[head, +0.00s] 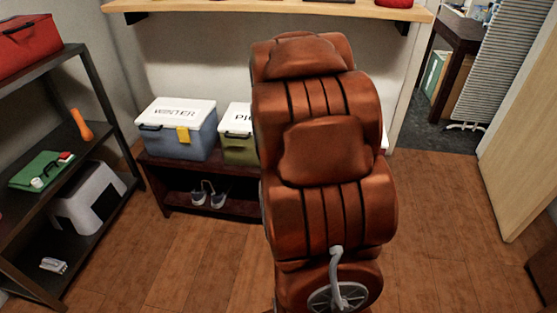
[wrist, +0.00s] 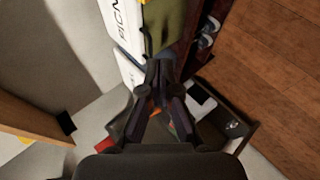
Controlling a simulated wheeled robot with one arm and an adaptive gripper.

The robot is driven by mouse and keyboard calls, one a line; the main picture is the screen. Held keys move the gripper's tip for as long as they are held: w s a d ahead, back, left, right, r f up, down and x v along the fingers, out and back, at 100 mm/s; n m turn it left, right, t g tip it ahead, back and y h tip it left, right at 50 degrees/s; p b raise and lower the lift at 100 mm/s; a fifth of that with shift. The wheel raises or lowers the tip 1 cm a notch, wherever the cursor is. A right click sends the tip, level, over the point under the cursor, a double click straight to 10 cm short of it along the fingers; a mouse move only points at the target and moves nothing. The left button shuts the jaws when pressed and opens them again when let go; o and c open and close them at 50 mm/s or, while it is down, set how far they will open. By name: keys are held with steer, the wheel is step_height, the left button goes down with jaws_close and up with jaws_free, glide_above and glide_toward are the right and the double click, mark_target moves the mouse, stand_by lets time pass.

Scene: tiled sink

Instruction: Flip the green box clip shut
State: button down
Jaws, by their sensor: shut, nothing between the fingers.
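The green box (head: 240,150) has a white lid with dark lettering and stands on a low dark bench. Its right part is hidden in the head view. In the wrist view its lid (wrist: 128,30) and olive-green side (wrist: 170,22) show at the top.
A blue-grey box (head: 180,136) marked WINTER, with a yellow clip (head: 183,135), stands left of the green box. Shoes (head: 209,194) sit on the bench's lower shelf (head: 235,208). A dark shelf rack (head: 98,95) stands at left. A wooden shelf (head: 220,7) hangs above.

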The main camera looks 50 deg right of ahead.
steer(key=w+d+f+n+t+y+b, duration=0.1)
steer(key=d+f+n+t+b, duration=0.55)
steer(key=f, duration=0.55)
steer(key=s+d+f+n+t+y+b, duration=0.1)
steer(key=s+f+t+b, duration=0.3)
steer(key=b, duration=0.5)
steer(key=shift+s+d+f+n+t, duration=0.25)
steer(key=shift+s+d+n+t, duration=0.1)
steer(key=shift+s+n, duration=0.3)
steer(key=shift+w, duration=0.1)
steer(key=d+b+x, duration=0.2)
steer(key=b+x, duration=0.1)
steer(key=x, duration=0.9)
steer(key=shift+d+r, duration=0.25)
steer(key=shift+d, duration=0.1)
steer(key=shift+w, duration=0.15)
